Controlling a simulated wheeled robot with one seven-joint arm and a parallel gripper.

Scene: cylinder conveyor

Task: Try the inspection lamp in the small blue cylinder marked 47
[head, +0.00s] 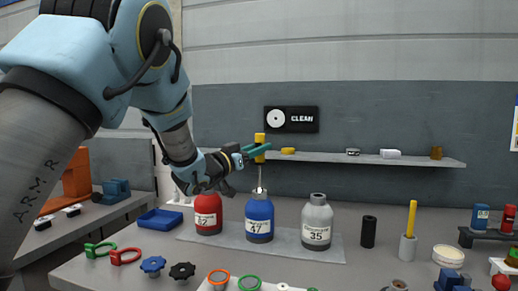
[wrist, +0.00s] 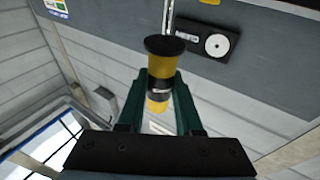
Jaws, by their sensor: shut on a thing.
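The blue cylinder marked 47 (head: 259,213) stands upright on a grey mat on the bench, between a red cylinder (head: 208,219) and a grey cylinder marked 35 (head: 317,227). My gripper (head: 256,152) is above the blue cylinder, its green fingers shut on the yellow handle of the inspection lamp (head: 260,139). The lamp hangs upright, its thin rod pointing down at the blue cylinder's neck. A pale bright tip shows at the neck; I cannot tell whether it is inside. In the wrist view the lamp (wrist: 159,75) sits between the gripper's fingers (wrist: 158,100).
A wall shelf (head: 400,159) with small items runs behind. A black cylinder (head: 368,232) and a holder with a yellow stick (head: 411,218) stand at right. Rings, knobs (head: 152,264) and a blue tray (head: 160,220) lie in front and left.

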